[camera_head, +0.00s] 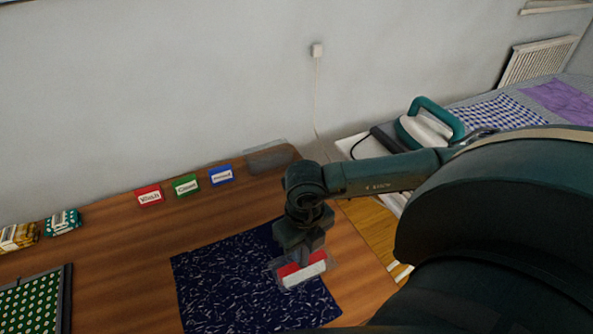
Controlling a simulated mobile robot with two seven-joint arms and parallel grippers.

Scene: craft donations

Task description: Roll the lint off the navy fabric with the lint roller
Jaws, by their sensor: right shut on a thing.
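The navy fabric (215,275) lies flat on the wooden table, covered in many small white flecks of lint. My right gripper (301,252) points down over the fabric's right part. The gripper's fingertips and the roller's grip are mostly hidden. My left gripper is out of view.
Red (149,194), green (186,185) and blue (221,175) labelled blocks stand along the table's back edge. A green dotted panel (35,305) lies at left, near patterned bundles (63,222). An iron (430,128) stands beyond my right arm. Bare wood (125,265) lies left of the fabric.

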